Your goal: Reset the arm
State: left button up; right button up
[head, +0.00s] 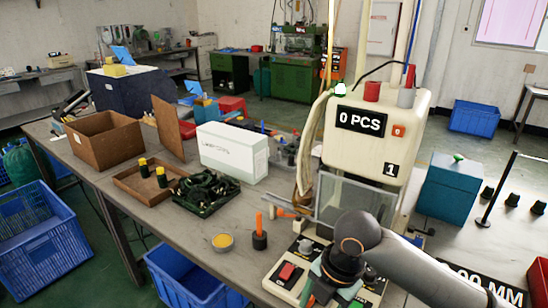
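My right arm comes in from the lower right, and its dark wrist and gripper (338,272) hang over the control panel (292,272) at the front of the moulding machine (385,135). The fingers point down and are partly hidden by the wrist, so whether they are open or shut does not show. The panel has a red switch and a grey knob just left of the gripper. The machine is cream, with a "0 PCS" display and a clear guard (350,198) behind my wrist. My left gripper is not in view.
On the workbench (205,240) stand a green tray of dark parts (207,192), a shallow brown box (140,185), a deeper cardboard box (103,138), a white carton (232,152), a yellow-filled tin (222,241) and an orange-handled tool (259,230). Blue crates (40,235) stand on the floor.

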jog(key=s+a+f+m+t+y, duration=0.1)
jog(key=a+f+m+t+y, duration=0.15)
jog(key=f+m, duration=0.4)
jog(key=a+f+m+t+y, duration=0.2)
jog(key=a+f+m+y, duration=0.1)
jog(key=f+m, duration=0.35)
jog(key=s+d+f+m+t+h, duration=0.4)
jog(key=s+d+f+m+h, duration=0.1)
jog(key=s+d+f+m, duration=0.4)
jog(key=s+d+m, duration=0.2)
jog(key=d, duration=0.2)
jog(key=shift+s+f+m+p, duration=0.15)
jog(key=shift+s+m+p, duration=0.15)
jog(key=shift+s, duration=0.1)
